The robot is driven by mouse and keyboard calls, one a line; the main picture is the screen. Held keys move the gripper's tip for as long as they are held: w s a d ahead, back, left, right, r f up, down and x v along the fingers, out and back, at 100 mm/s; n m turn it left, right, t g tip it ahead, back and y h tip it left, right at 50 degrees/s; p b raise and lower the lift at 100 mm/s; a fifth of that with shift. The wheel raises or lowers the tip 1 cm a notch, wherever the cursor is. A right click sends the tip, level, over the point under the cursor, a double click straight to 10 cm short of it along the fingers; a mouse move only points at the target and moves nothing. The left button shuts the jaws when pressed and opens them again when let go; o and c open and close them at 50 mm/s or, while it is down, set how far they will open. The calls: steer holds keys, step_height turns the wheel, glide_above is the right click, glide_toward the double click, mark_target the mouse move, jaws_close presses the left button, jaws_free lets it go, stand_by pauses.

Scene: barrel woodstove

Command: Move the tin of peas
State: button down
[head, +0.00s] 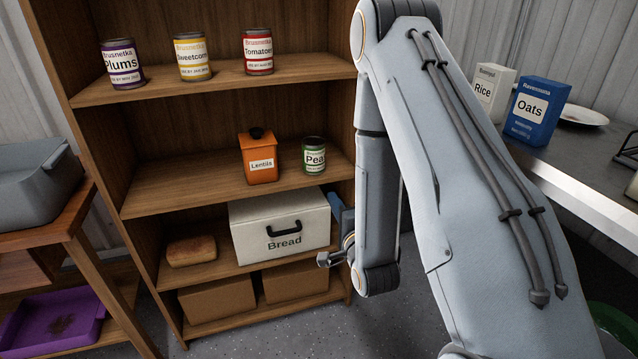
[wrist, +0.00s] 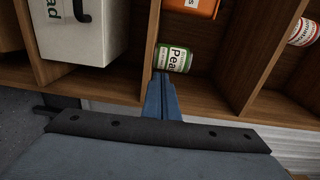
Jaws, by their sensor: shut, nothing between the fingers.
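The tin of peas (head: 314,156) has a green and white label and stands upright on the middle shelf, right of the orange lentils canister (head: 261,157). In the wrist view the tin (wrist: 176,56) appears turned on its side because the camera is rotated. My gripper (wrist: 161,78) shows there as two blue fingers pressed together and empty. The fingertips overlap the tin's lower edge in the picture; I cannot tell whether they touch it. In the head view my arm hides most of the gripper, and a blue part shows right of the bread bin.
The white bread bin (head: 281,224) and a loaf (head: 191,250) are on the shelf below. Plums (head: 122,63), sweetcorn (head: 192,57) and tomatoes (head: 257,52) tins stand on the shelf above. The middle shelf (head: 180,192) is bare on its left. A counter with boxes is at right.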

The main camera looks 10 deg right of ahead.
mark_target(313, 164)
steer(key=w, duration=0.9)
steer(key=w+p, duration=0.1)
steer(key=w, duration=0.4)
steer(key=shift+a, duration=0.3)
steer(key=w+b, duration=0.1)
steer(key=w, duration=0.2)
steer(key=w+b, duration=0.1)
steer(key=w, duration=0.2)
steer(key=shift+w+a, duration=0.2)
steer(key=shift+w, duration=0.3)
